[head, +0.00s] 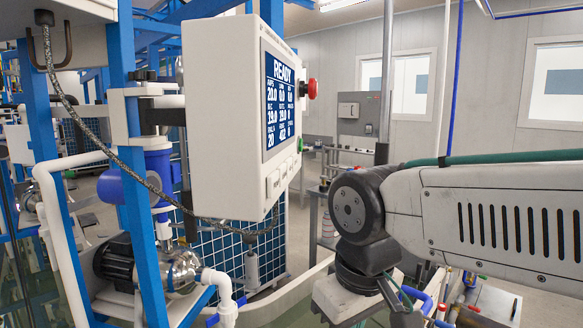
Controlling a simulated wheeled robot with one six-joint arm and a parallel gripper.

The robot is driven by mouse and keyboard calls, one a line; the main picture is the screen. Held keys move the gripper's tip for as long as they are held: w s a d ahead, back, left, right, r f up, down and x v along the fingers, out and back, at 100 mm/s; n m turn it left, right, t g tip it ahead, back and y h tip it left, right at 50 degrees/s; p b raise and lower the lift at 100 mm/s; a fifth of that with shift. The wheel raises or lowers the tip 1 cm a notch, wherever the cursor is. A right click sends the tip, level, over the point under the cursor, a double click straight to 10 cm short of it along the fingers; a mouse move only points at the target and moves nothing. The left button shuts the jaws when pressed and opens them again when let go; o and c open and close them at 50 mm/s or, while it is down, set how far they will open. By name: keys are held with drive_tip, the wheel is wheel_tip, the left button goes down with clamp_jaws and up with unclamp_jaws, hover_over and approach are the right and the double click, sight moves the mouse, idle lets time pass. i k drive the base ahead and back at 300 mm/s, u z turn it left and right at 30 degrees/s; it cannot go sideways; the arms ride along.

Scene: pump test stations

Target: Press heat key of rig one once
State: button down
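A white control box (222,115) hangs on a blue frame at the centre left, its screen face turned to the right and seen at a steep angle. Its blue screen (280,100) reads READY above rows of figures. A row of pale keys (283,178) runs along the lower part of that face; their labels are too small to read, so I cannot tell which is heat. No rig number is readable. My arm comes in from the right, with its wrist bent down right of the box, apart from it. My gripper's fingertips cannot be made out.
A red mushroom button (312,89) and a green button (301,145) stick out from the box face. A braided cable (150,185) hangs beneath the box. A pump (180,268) with white pipes (62,225) stands at the lower left. Between box and arm there is open space.

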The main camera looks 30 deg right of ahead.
sight(289, 162)
drive_tip(key=u, duration=1.15)
drive_tip(key=k, duration=1.65)
drive_tip(key=z, duration=1.2)
drive_tip(key=i, duration=0.5)
